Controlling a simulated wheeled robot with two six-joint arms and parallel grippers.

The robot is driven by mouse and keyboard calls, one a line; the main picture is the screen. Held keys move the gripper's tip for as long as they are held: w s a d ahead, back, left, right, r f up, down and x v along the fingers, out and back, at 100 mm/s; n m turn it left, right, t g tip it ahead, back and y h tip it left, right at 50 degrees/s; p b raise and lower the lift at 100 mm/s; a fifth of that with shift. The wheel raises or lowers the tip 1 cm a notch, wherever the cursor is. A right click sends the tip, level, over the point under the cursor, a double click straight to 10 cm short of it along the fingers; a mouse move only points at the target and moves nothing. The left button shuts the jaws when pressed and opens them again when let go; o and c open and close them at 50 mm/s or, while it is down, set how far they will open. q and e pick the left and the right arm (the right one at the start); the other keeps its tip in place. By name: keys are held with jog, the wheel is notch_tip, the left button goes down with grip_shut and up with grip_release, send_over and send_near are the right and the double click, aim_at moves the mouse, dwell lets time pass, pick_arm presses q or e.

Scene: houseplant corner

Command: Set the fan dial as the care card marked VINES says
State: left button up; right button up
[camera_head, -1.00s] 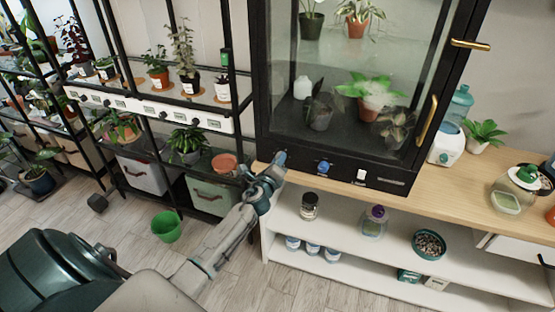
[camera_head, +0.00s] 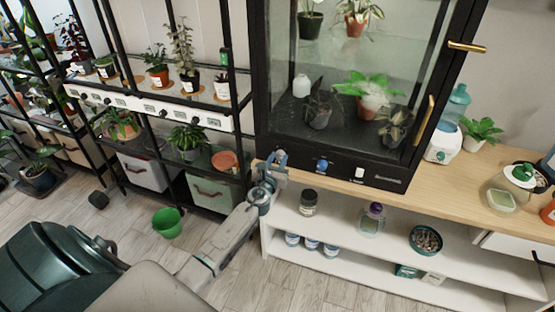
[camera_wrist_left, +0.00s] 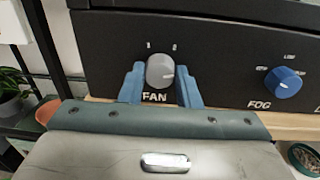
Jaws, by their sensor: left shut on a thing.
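The grey fan dial (camera_wrist_left: 160,71) sits on the black cabinet panel above the word FAN, with small marks above it too blurred to read surely. My left gripper (camera_wrist_left: 160,85) has its two blue fingers on either side of the dial, shut on it. I cannot tell which mark the dial points to. I cannot make out a card marked VINES. My right gripper is not in view.
The blue fog dial (camera_wrist_left: 283,82) is right of the fan dial; it also shows in the head view (camera_head: 322,165). A white switch (camera_head: 360,173) is further right. A plant rack (camera_head: 165,110) stands left. Jars stand on the shelf below, and a green bucket (camera_head: 167,223) on the floor.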

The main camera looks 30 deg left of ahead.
pick_arm(q)
jog(key=shift+m, duration=1)
jog(key=shift+f, duration=0.1)
jog(key=o, duration=1)
jog(key=shift+c, duration=0.2)
jog(key=v, duration=1)
jog(key=shift+s, duration=0.4)
jog(key=shift+d, duration=0.1)
